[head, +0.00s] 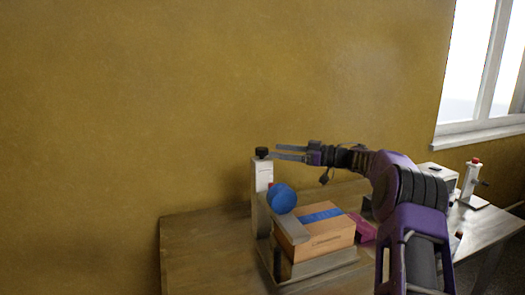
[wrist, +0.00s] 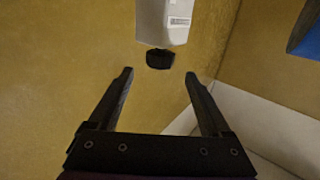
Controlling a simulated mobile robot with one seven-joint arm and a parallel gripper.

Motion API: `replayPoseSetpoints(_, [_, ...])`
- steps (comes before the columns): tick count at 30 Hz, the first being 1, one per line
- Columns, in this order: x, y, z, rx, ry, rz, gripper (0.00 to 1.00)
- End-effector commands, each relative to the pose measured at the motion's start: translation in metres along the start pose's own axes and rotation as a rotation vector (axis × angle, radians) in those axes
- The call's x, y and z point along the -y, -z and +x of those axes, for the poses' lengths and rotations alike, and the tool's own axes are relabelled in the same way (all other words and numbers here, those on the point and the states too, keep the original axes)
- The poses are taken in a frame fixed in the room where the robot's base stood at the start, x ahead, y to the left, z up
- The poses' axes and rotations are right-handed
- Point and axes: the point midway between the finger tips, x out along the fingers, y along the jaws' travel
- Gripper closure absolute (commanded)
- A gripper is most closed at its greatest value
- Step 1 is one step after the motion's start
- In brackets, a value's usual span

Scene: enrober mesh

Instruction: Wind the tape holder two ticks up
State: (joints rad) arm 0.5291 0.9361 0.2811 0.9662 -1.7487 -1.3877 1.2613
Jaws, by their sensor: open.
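A pale upright post (head: 263,177) with a light scale label stands on the left of the table, with a black knob (head: 262,153) on top. A blue roll (head: 281,198), seemingly on the tape holder, sits low beside the post, above a box; the holder's own mount is mostly hidden. My gripper (head: 273,153) is open and level, its fingers pointing left at the knob. In the wrist view the black knob (wrist: 159,59) lies just beyond and roughly centred between the open fingertips (wrist: 158,75), apart from both. The post (wrist: 165,20) shows beyond it.
A cardboard box (head: 325,235) with a blue strip rests on a platform under my arm. A magenta item (head: 362,228) lies beside it. A second post with a red top (head: 471,180) stands at the right. The table's left part (head: 205,245) is clear.

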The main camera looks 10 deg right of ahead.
Motion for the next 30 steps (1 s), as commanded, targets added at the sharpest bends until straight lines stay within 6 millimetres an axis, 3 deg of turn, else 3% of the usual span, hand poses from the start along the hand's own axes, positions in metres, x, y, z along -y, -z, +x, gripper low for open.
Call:
replayPoseSetpoints(1, [-0.001,0.0,-0.014,0.0,-0.004,-0.001,0.18])
replayPoseSetpoints(6, [-0.001,0.001,-0.05,0.001,-0.003,-0.002,0.18])
replayPoseSetpoints(12, [0.0,0.001,-0.073,0.0,-0.001,-0.002,0.18])
replayPoseSetpoints(30, [0.0,0.002,-0.074,0.002,-0.002,-0.007,0.18])
